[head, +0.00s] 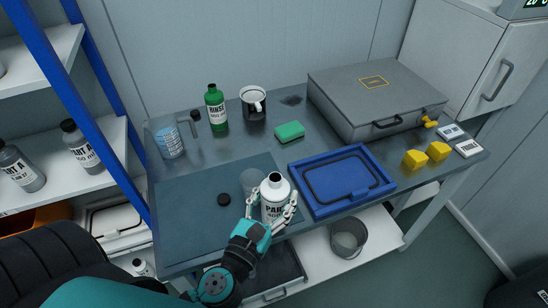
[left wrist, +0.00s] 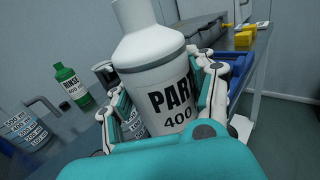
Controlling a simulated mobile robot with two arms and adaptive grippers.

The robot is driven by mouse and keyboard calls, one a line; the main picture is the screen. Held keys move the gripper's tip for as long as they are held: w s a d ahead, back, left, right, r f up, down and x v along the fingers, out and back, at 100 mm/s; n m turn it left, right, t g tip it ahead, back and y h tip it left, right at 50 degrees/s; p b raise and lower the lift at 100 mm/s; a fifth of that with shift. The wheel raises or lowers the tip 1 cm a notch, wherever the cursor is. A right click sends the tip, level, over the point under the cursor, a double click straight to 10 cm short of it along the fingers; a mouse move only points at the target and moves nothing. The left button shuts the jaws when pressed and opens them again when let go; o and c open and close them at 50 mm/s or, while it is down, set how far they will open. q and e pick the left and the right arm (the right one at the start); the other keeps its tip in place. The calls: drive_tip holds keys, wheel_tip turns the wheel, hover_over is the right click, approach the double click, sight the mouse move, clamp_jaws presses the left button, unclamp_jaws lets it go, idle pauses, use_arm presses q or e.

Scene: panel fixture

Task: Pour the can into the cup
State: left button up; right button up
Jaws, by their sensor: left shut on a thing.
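A black cap (head: 224,199) lies on the mat. My right gripper is not in view.
A blue tray (head: 298,192) lies right of the can. A grey case (head: 365,92) and yellow blocks (head: 415,159) are at right. The mat's left side is clear.

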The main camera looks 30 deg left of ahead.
use_arm(q)
drive_tip(key=w, duration=0.1)
drive_tip(key=w+f, duration=0.1)
drive_tip(key=shift+w+d+f+y, duration=0.25)
drive_tip(key=shift+w+f+y, duration=0.05)
drive_tip(key=shift+w+f, duration=0.1)
drive_tip(key=shift+w+d+f, duration=0.1)
drive_tip(key=shift+f, duration=0.25)
drive_tip(key=r+n+p, duration=0.1)
drive_tip(key=n+p, duration=0.1)
drive_tip(key=p, duration=0.1)
drive_tip(key=a+r+n+g+p, duration=0.1)
drive_tip(key=n+p, duration=0.1)
drive_tip(key=p, duration=0.1)
drive_tip(key=a+r+n+h+p, duration=0.1)
drive_tip(key=n+p, duration=0.2)
drive_tip(key=p, duration=0.1)
drive_tip(key=shift+w+a+g, duration=0.1)
drive_tip(key=shift+w+g, duration=0.25)
drive_tip(key=shift+g, duration=0.05)
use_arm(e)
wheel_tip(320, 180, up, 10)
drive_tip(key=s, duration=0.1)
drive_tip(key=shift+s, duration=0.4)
